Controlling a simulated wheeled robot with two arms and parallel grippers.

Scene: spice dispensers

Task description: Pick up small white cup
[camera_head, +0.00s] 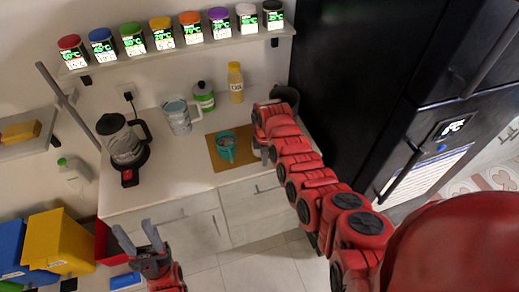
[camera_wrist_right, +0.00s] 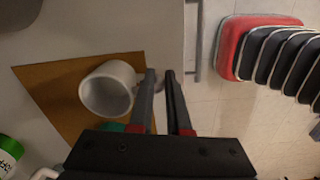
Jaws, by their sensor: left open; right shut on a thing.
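The small white cup (camera_wrist_right: 108,90) shows in the right wrist view, with its open mouth toward the lower left and its handle side at my right gripper (camera_wrist_right: 160,73). The two fingers are close together at the handle, shut on the cup. I cannot tell whether the cup touches the mat below it. In the head view my right arm hides most of this cup. My left gripper (camera_head: 138,243) is open and empty, low in front of the counter in the head view.
A teal cup (camera_head: 225,146) stands on the brown mat (camera_head: 218,163). A spice shelf (camera_head: 180,50) hangs above. A dark fridge (camera_head: 350,90) bounds the right.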

